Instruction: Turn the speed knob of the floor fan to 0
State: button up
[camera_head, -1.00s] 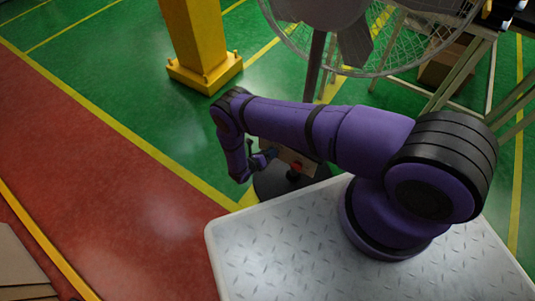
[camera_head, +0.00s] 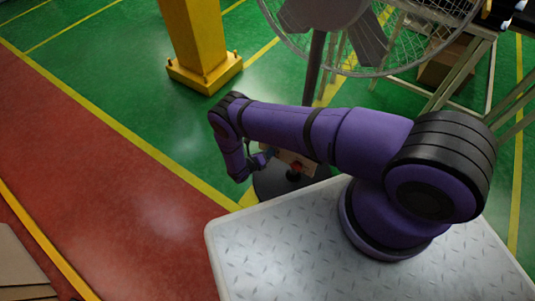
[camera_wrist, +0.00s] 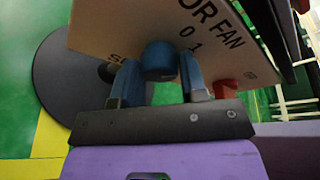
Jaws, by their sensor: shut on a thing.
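The floor fan shows in the head view, with its pole (camera_head: 315,75), round cage at the top and dark round base (camera_head: 275,186). Its tan control panel (camera_head: 308,160) is partly hidden behind my arm. In the wrist view the panel (camera_wrist: 105,30) carries the partly visible letters "OR FAN" and the marks 0 and 1. A blue round knob (camera_wrist: 160,56) sits between the two blue fingers of my gripper (camera_wrist: 161,80), which is shut on it. Where the knob points cannot be told. My gripper (camera_head: 258,161) is small in the head view.
A red button (camera_wrist: 226,89) sits on the panel close to the right finger; it also shows in the head view (camera_head: 297,167). A yellow column (camera_head: 196,40) stands at the back left. A metal-framed rack (camera_head: 480,65) stands at the right. The green floor on the left is clear.

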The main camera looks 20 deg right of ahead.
jog(key=n+h, duration=0.1)
jog(key=n, duration=0.1)
jog(key=n+h, duration=0.1)
jog(key=n, duration=0.2)
jog(key=shift+w+a+f+g, duration=0.1)
jog(key=shift+a+f+g, duration=0.05)
jog(key=shift+g, duration=0.25)
dwell(0.4)
jog(key=o, duration=0.9)
jog(key=shift+a, duration=0.1)
jog(key=v, duration=1)
jog(key=shift+a, duration=0.35)
